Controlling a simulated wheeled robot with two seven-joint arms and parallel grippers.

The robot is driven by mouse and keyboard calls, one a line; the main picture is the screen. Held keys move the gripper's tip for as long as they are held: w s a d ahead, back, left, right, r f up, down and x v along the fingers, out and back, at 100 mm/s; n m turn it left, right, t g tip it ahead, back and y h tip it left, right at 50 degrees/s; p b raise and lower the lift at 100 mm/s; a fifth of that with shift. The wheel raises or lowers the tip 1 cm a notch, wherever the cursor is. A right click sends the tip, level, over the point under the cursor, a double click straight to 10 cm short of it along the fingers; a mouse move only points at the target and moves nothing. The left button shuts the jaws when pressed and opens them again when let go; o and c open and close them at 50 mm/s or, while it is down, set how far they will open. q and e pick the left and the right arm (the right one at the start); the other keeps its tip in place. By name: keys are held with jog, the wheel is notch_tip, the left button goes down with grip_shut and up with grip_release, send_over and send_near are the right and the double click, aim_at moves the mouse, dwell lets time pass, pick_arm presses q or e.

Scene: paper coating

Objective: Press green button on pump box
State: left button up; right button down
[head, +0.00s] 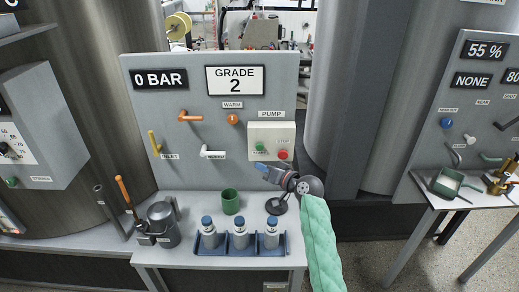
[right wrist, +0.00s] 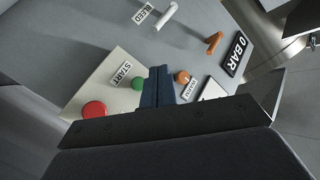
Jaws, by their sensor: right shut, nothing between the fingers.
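The pump box (head: 271,132) is a pale box on the grey panel under the PUMP label. Its green button (head: 259,146) is at the lower left, by a START label, and a red button (head: 282,154) is to its right. My right gripper (head: 263,168) is shut and empty, just below the green button in the head view. In the right wrist view, its blue fingers (right wrist: 158,85) show close beside the green button (right wrist: 137,83); contact cannot be told. The red button (right wrist: 94,110) is farther left there. My left gripper is not in view.
The panel also has an orange knob (head: 233,118), an orange handle (head: 189,116), a white handle (head: 213,153) and a 0 BAR display (head: 160,79). Below stand a green cup (head: 230,202), a blue rack (head: 222,250) with capped bottles, and a metal jug (head: 163,224).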

aim_at(260, 147)
pick_arm(q)
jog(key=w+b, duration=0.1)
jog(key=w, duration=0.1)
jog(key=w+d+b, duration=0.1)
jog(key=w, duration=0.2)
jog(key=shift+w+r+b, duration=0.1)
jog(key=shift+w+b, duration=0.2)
jog(key=shift+b, duration=0.1)
pick_arm(e)
jog(key=w, duration=0.8)
jog(key=shift+w, duration=0.25)
dwell(1.7)
